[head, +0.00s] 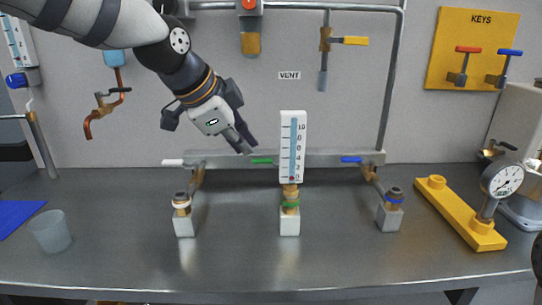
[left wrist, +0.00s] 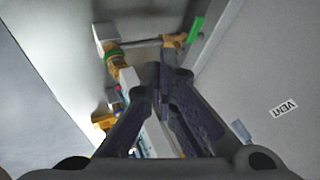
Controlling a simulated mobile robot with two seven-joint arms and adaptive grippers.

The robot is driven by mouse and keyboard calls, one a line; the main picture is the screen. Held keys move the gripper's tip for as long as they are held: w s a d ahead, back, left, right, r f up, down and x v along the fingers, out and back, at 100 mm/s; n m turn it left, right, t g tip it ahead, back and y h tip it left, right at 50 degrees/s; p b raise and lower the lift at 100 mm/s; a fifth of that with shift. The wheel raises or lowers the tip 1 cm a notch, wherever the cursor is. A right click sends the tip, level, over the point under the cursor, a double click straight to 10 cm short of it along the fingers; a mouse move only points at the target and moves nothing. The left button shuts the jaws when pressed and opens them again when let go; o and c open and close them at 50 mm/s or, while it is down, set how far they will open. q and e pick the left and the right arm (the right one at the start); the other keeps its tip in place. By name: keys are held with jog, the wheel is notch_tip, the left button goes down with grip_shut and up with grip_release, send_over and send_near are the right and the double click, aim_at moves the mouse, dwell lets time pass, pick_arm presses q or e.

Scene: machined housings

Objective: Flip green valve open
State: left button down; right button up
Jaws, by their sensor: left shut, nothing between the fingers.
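The green valve handle (head: 262,161) lies level along the grey manifold bar, just left of the upright white scale gauge (head: 300,146). It also shows in the left wrist view (left wrist: 196,29), at the top, beside a brass valve body (left wrist: 174,40). A green-ringed brass fitting (head: 291,203) sits on a pale block below the gauge. My left gripper (head: 245,146) is shut and empty, tilted down to the right. Its tips are just above and left of the green handle, and whether they touch it is unclear. My right gripper does not show.
A white handle (head: 172,162) and a blue handle (head: 351,160) are on the same bar (head: 222,159). A plastic cup (head: 50,232) stands at the left. A yellow base (head: 455,210) with a dial gauge (head: 503,180) is at the right. The front bench is clear.

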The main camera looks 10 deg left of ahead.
pick_arm(q)
jog(key=b, duration=0.1)
send_near(270, 163)
jog(key=s+x, duration=0.1)
jog(key=x, duration=0.5)
jog(key=shift+f, duration=0.4)
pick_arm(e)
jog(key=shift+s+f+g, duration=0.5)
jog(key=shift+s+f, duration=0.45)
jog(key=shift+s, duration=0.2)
